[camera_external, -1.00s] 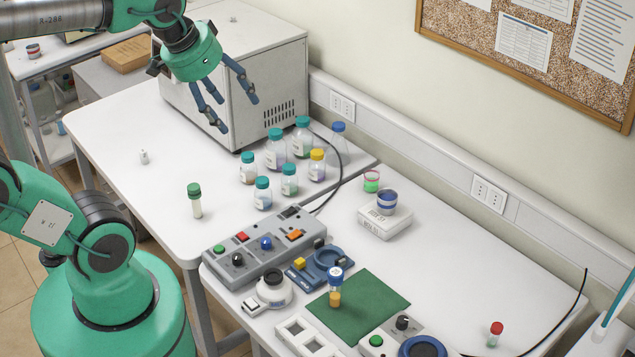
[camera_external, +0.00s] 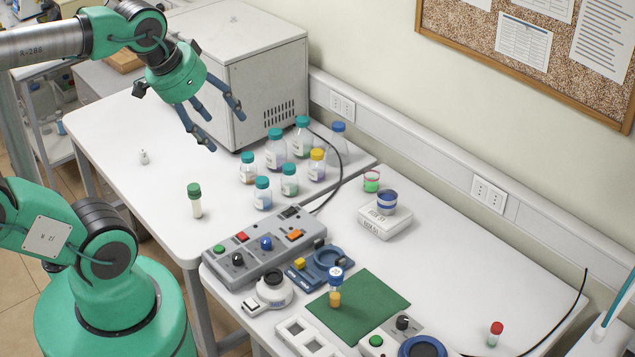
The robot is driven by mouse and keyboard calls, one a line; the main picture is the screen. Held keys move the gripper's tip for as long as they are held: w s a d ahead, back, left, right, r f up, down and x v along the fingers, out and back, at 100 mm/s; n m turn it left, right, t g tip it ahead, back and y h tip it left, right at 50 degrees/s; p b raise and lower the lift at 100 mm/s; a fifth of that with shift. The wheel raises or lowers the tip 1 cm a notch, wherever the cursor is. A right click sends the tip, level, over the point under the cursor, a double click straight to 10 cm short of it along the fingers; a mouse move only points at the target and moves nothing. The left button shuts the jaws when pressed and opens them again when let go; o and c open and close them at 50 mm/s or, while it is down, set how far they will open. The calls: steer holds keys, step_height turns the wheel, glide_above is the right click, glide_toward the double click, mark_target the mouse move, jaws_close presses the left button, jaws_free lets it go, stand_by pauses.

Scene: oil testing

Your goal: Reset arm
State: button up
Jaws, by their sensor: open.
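My gripper (camera_external: 222,127) hangs at the upper left, above the far table and in front of the white box-shaped machine (camera_external: 262,75). Its blue-grey fingers are spread open and point down to the right. Nothing shows between them. The gripper looks clear of the bottles. My green arm comes in from the left edge, and my green base stands at the lower left.
Several capped bottles (camera_external: 276,150) stand right of the gripper. A green-capped vial (camera_external: 195,200) stands near the table's front edge. A grey control box (camera_external: 264,247), a green mat (camera_external: 375,305) and an orange vial (camera_external: 335,288) are on the near table. The far table's left part is mostly clear.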

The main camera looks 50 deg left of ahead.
step_height(320, 180, down, 16)
steer(key=b, duration=1.4)
steer(key=shift+r+b, duration=0.25)
steer(key=shift+b, duration=0.05)
